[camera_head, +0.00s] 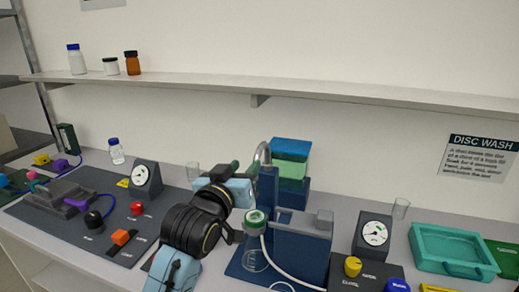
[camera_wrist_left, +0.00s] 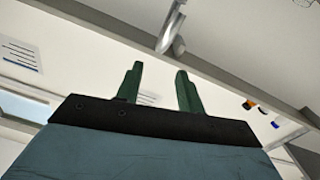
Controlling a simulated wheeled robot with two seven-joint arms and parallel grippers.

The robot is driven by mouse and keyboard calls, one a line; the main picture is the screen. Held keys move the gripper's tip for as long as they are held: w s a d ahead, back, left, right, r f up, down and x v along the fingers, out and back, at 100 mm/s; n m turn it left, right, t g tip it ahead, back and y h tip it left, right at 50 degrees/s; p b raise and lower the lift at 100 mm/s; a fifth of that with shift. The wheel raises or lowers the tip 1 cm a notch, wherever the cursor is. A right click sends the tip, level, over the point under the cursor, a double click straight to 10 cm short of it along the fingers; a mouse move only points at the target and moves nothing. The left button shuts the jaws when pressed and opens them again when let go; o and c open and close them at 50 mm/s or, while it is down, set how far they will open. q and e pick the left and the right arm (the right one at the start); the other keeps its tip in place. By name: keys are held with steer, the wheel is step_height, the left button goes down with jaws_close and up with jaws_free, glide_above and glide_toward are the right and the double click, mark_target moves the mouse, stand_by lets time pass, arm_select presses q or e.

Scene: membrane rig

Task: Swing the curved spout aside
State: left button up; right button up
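The curved spout (camera_head: 263,153) is a silver hooked tube on top of a dark blue post (camera_head: 267,187) in the middle of the bench. My left gripper (camera_head: 242,169) is raised just left of the spout in the head view, its light blue body beside the post. In the left wrist view, the two green fingers (camera_wrist_left: 158,75) stand apart with nothing between them. Contact with the spout is not clear. My right gripper is not in view.
A flask with a green top (camera_head: 255,222) stands in front of the post beside a blue-grey block (camera_head: 303,238). Blue and green boxes (camera_head: 291,150) are stacked behind. Gauges stand on both sides. A wall shelf (camera_head: 350,98) runs above; a teal tray (camera_head: 453,247) lies right.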

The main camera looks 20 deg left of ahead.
mark_target(257, 152)
arm_select(q)
steer(key=w, duration=0.7)
steer(key=w+p, duration=0.1)
steer(key=w, duration=0.2)
steer(key=shift+w+d, duration=0.25)
steer(key=shift+d, duration=0.15)
steer(key=shift+c, duration=0.5)
jaws_close()
